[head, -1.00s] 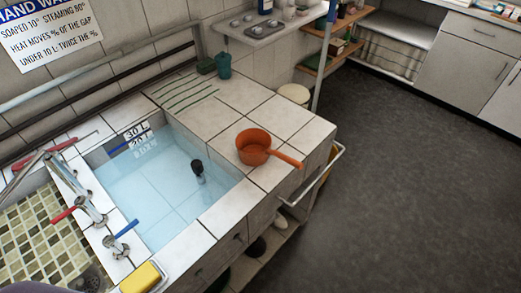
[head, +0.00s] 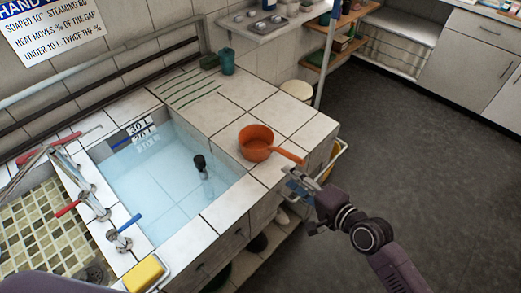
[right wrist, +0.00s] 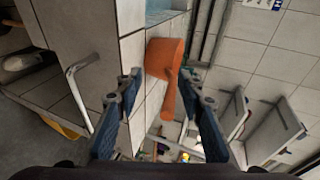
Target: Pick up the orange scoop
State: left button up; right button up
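The orange scoop (head: 256,143) stands upright on the tiled counter right of the water-filled basin, its handle pointing right toward the counter edge. My right gripper (head: 300,186) is just off that edge, below the handle's end in the head view. In the right wrist view the gripper (right wrist: 162,108) is open, its two fingers apart with nothing between their tips. The scoop (right wrist: 163,60) shows ahead there, its handle running down between the fingers' lines of sight. No contact is visible. My left gripper is not in the head view.
The basin (head: 170,190) holds water and a dark upright object (head: 201,167). A metal rail (head: 335,160) runs along the counter's right side, close to my right gripper. A yellow sponge (head: 143,274) lies at the front. A teal cup (head: 228,61) stands at the back.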

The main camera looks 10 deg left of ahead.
aim_at(284, 153)
jog(key=w+m, duration=0.1)
jog(key=w+d+r+m+t, duration=0.1)
jog(key=w+m, duration=0.1)
jog(key=w, duration=0.1)
jog(key=shift+w+d+r+t, duration=0.1)
jog(key=shift+d+r+t, duration=0.2)
jog(key=shift+d+r, duration=0.1)
jog(key=shift+w+a, duration=0.15)
jog(key=shift+w, duration=0.05)
jog(key=shift+f+x, duration=0.15)
jog(key=shift+x, duration=1.7)
jog(key=shift+f+x, duration=0.1)
jog(key=shift+x, duration=1.7)
jog(key=shift+s+a, duration=0.15)
jog(key=shift+s, duration=0.1)
jog(key=shift+c, duration=0.7)
grip_shut()
